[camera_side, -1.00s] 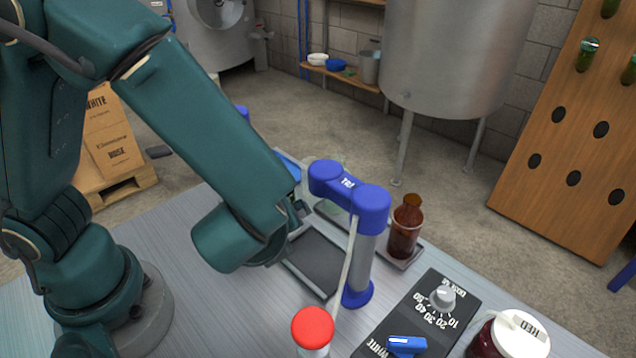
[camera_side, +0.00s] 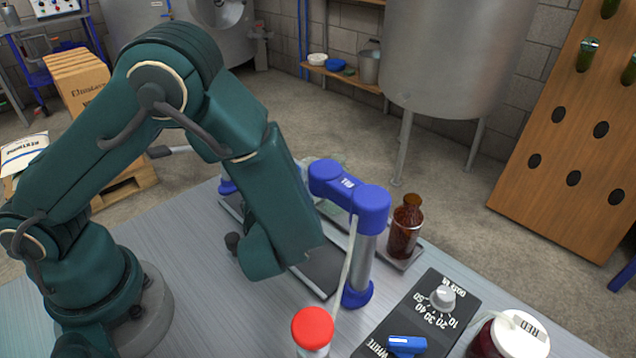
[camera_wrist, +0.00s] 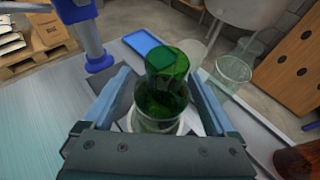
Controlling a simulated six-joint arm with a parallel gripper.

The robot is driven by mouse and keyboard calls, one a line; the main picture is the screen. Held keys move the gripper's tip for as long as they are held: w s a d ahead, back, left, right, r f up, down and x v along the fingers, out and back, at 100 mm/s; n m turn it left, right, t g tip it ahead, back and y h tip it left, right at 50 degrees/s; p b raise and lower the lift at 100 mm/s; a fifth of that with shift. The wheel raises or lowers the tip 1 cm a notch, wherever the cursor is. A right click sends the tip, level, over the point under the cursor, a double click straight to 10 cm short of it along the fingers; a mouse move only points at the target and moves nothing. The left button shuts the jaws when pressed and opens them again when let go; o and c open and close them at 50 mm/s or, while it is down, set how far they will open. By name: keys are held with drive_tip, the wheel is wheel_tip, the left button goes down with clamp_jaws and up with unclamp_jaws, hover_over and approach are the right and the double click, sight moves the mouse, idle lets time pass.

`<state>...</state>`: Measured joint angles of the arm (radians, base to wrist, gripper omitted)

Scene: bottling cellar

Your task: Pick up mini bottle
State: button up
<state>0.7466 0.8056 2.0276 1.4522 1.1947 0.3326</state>
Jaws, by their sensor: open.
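A green glass bottle (camera_wrist: 165,88), apparently the mini bottle, stands between the two fingers of my gripper (camera_wrist: 161,80) in the wrist view. The fingers are apart, one on each side of it, with a gap visible on the right. Its base sits in or on a pale round piece, partly hidden by the gripper body. In the side view my forearm and the blue frame hide the gripper and the green bottle.
A blue-capped frame (camera_side: 350,190) stands beside my arm. A brown bottle (camera_side: 405,228) stands on a tray to its right. A clear glass jar (camera_wrist: 233,72) and a blue tray (camera_wrist: 146,42) lie beyond the green bottle. A red-capped bottle (camera_side: 313,328) and a dial box (camera_side: 425,310) are in front.

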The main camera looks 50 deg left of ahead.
drive_tip(key=c, duration=1.3)
clamp_jaws()
drive_tip(key=shift+r, duration=0.15)
